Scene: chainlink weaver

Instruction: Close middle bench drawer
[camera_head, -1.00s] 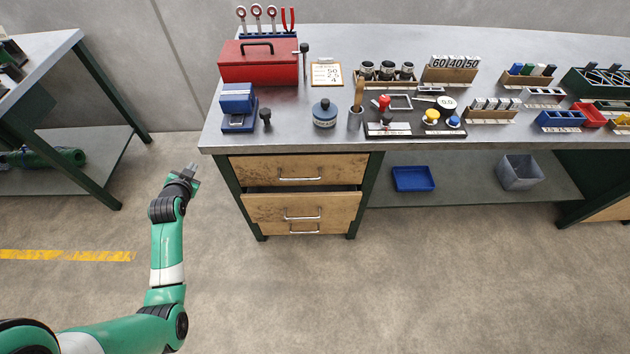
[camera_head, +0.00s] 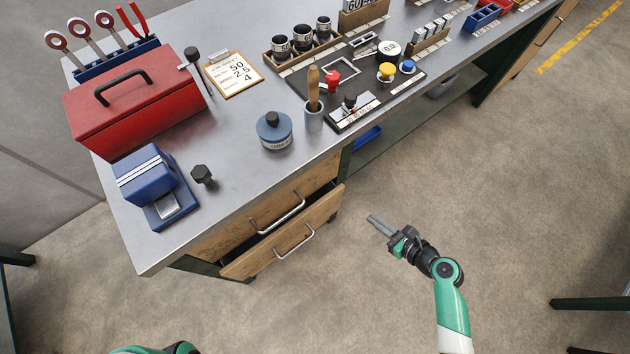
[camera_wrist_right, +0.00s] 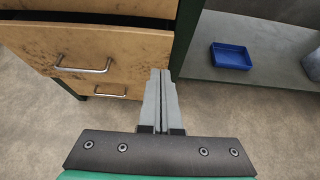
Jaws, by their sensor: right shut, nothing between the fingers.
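The middle bench drawer (camera_head: 289,246) has a wooden front and a metal bar handle. It stands pulled out below the top drawer (camera_head: 262,212), with a dark gap above its front. In the right wrist view, the middle drawer front (camera_wrist_right: 105,58) lies ahead of the fingers, at the left. My right gripper (camera_head: 371,221) is shut and empty, to the right of the drawer front and apart from it in the head view. Its fingers (camera_wrist_right: 161,75) also show in the right wrist view. My left gripper is out of view; only a bit of green arm shows at the bottom edge.
The steel bench top (camera_head: 235,180) carries a red toolbox (camera_head: 135,103), a blue vise-like block (camera_head: 155,185) and a round blue container (camera_head: 273,130). A blue bin (camera_wrist_right: 231,56) sits on the lower shelf. The floor (camera_head: 400,290) around my right arm is clear.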

